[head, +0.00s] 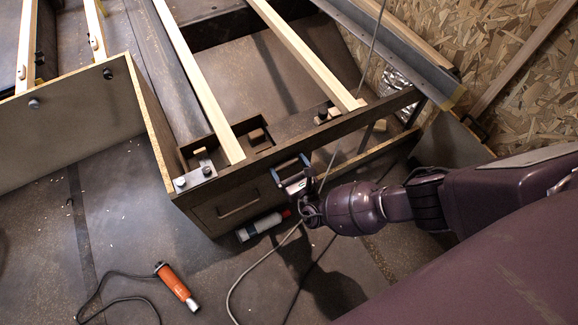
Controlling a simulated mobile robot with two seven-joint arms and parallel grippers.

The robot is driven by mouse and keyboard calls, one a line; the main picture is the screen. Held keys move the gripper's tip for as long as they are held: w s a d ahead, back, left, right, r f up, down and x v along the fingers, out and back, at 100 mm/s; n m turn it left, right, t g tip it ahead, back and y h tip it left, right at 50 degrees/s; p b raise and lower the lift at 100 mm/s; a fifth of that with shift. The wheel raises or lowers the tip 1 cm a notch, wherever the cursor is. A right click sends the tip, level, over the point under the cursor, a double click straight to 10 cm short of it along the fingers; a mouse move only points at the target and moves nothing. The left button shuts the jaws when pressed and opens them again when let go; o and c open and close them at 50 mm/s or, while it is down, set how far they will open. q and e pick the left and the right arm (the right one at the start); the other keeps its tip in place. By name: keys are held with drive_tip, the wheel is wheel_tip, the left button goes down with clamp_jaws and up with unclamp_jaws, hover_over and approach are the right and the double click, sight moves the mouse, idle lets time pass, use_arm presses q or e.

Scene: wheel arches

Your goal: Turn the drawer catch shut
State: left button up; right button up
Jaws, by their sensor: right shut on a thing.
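The drawer (228,205) has a dark wooden front with a bar handle (238,210) and sits in the end of the dark frame, flush as far as I can see. My right gripper (291,174) is at the upper right of the drawer front, reaching in from the right. It is shut on the drawer catch, which its jaws mostly hide, so I cannot tell how the catch is turned. My left gripper is not in view.
An orange-handled tool (176,285) with a black cord lies at the lower left. A grey cable hangs near my right gripper. Pale slats (300,50) cross the frame. A chipboard wall (520,75) bounds the right.

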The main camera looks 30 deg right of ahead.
drive_tip(key=n, duration=0.4)
drive_tip(key=shift+a, duration=0.15)
drive_tip(key=n, duration=0.5)
drive_tip(key=shift+s+a+f+n+p, duration=0.1)
drive_tip(key=shift+a+f+n+p, duration=0.2)
drive_tip(key=shift+p, duration=0.1)
drive_tip(key=n, duration=0.3)
drive_tip(key=shift+f+n, duration=0.1)
drive_tip(key=shift+n, duration=0.2)
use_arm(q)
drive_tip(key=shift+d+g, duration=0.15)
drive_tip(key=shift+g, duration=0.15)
use_arm(e)
drive_tip(key=shift+s+f+n, duration=0.1)
drive_tip(key=shift+f+n, duration=0.05)
drive_tip(key=shift+n, duration=1)
drive_tip(key=shift+f+n, duration=0.1)
drive_tip(key=shift+n, duration=1.05)
drive_tip(key=o, duration=0.6)
use_arm(q)
drive_tip(key=shift+p, duration=0.3)
